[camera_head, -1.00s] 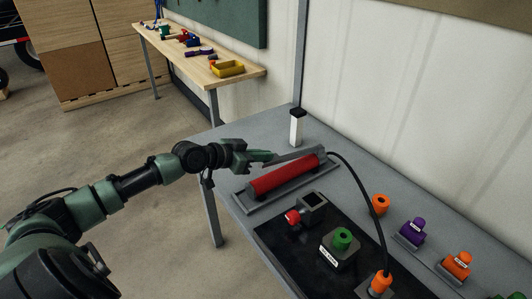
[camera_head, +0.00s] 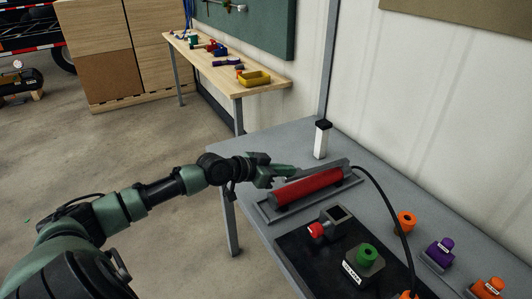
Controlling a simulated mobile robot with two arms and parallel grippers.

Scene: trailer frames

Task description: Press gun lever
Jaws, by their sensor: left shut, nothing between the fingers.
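The gun has a red barrel (camera_head: 308,188) lying in a grey holder on the grey table. Its grey lever (camera_head: 325,169) runs along the far side of the barrel, close to it. A black hose leaves the gun's right end. My left gripper (camera_head: 290,171) is shut with nothing between its fingers. Its fingertips are at the lever's left end, just above and behind the barrel's left end. I cannot tell whether they touch the lever. My right gripper is not in view.
A white post with a black top (camera_head: 321,140) stands behind the gun. A black mat (camera_head: 292,243) holds a block with a red knob (camera_head: 316,230) and a green-topped block (camera_head: 366,257). Orange and purple fittings stand at the right. A wooden bench (camera_head: 212,67) is farther back.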

